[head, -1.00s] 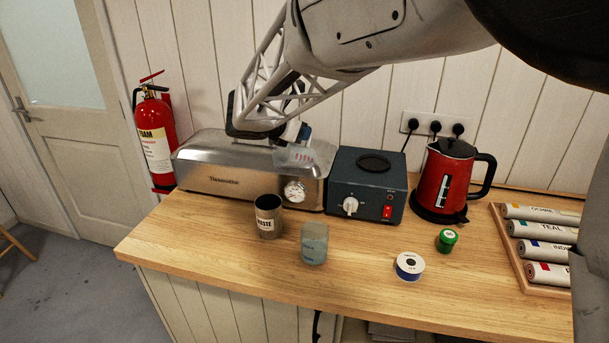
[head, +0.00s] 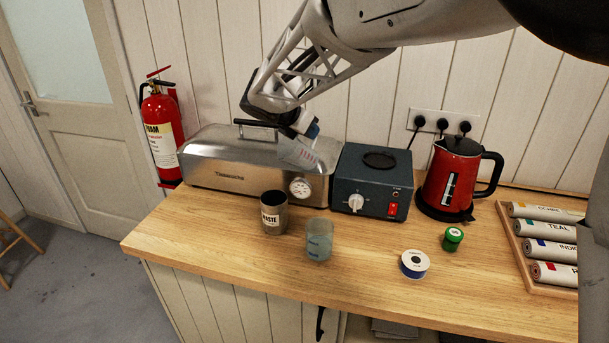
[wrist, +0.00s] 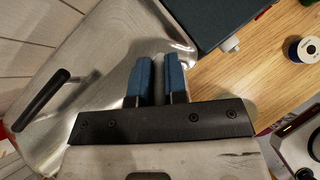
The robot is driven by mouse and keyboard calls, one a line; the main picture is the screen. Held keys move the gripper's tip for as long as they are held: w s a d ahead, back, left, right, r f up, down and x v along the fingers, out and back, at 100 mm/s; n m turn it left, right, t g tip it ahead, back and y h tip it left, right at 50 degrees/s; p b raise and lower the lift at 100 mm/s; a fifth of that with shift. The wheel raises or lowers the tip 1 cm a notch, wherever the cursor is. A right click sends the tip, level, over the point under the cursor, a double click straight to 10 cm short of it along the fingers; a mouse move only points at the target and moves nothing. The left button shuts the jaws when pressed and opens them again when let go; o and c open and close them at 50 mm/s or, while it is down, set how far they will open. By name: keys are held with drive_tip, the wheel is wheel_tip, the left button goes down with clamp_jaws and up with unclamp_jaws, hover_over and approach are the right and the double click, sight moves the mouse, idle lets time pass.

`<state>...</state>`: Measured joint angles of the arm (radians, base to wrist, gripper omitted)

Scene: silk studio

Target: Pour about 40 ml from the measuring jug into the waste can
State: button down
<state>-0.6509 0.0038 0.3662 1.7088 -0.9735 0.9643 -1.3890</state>
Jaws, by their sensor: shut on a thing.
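My gripper (head: 308,128) has blue fingers and is shut on a clear measuring jug with red markings (head: 298,152). The jug is tilted and held in the air in front of the steel steamer, above and behind the waste can. No stream of liquid shows, and I cannot tell the liquid level in it. The waste can (head: 273,217), a grey metal cup labelled WASTE, stands upright and open on the counter. In the wrist view the blue fingers (wrist: 158,82) show close together; the jug is hard to make out there.
A translucent beaker with bluish contents (head: 319,243) stands right of the waste can. Behind are the steel steamer (head: 225,178), a dark hotplate box (head: 372,185) and a red kettle (head: 452,180).

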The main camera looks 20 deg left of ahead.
drive_tip(key=shift+w+d+g+y, duration=0.15)
drive_tip(key=shift+w+g+y, duration=0.25)
drive_tip(key=shift+g, duration=0.3)
drive_tip(key=shift+w+d+f+g+y, duration=0.15)
drive_tip(key=shift+w+d+g+y, duration=0.15)
drive_tip(key=shift+w+g+y, duration=0.35)
drive_tip(key=shift+w+d+f+g+y, duration=0.1)
drive_tip(key=shift+w+d+g+y, duration=0.2)
drive_tip(key=shift+g, duration=0.55)
drive_tip(key=shift+w+d+f+g+y, duration=0.15)
drive_tip(key=shift+w+f+g+y, duration=0.15)
drive_tip(key=shift+w+g+y, duration=0.4)
drive_tip(key=shift+f+g+y, duration=0.2)
drive_tip(key=shift+g+y, duration=0.05)
drive_tip(key=shift+g, duration=0.65)
drive_tip(key=shift+w, duration=0.1)
